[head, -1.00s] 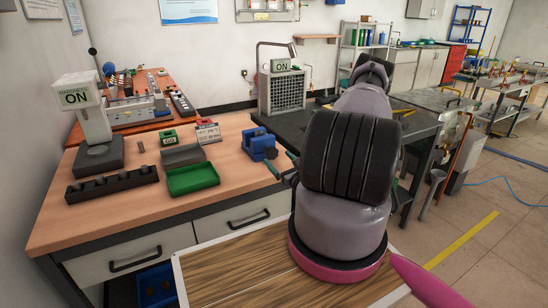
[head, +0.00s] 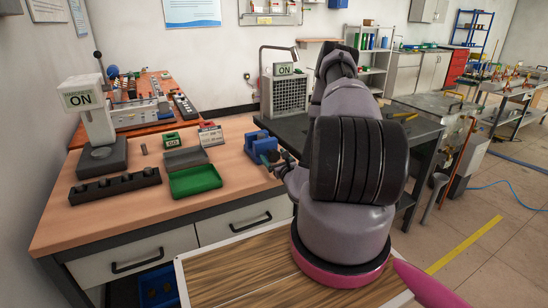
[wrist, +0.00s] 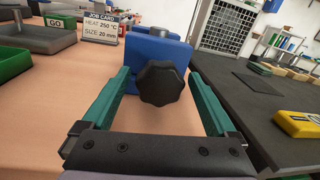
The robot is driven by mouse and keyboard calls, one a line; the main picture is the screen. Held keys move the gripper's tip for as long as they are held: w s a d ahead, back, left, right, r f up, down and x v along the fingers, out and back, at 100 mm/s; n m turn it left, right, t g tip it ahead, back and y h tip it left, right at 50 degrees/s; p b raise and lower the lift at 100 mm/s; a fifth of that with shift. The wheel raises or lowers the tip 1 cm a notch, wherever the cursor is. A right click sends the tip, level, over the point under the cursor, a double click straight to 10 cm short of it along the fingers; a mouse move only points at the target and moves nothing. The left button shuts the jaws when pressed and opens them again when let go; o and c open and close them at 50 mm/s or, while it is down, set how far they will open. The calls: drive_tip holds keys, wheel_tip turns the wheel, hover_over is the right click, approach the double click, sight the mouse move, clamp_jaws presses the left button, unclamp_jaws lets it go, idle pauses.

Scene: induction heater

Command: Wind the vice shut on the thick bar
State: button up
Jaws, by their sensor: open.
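The blue vice (head: 258,141) stands near the right end of the wooden bench. In the wrist view the vice (wrist: 150,48) faces me, with its black lobed knob (wrist: 161,83) toward my gripper. My gripper (wrist: 160,85) is open, with one green finger on each side of the knob and a gap on both sides. In the head view my gripper (head: 272,160) is partly hidden by my arm.
A green tray (head: 195,180), a grey tray (head: 186,158), a black holder (head: 114,187) and a job card (head: 210,135) reading 250 °C and 20 mm share the bench. A hardness tester (head: 98,125) stands left. A dark table (wrist: 262,110) adjoins on the right.

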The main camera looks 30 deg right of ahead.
drive_tip(key=shift+w, duration=0.1)
drive_tip(key=c, duration=1.4)
drive_tip(key=shift+o, duration=0.2)
drive_tip(key=shift+m, duration=0.3)
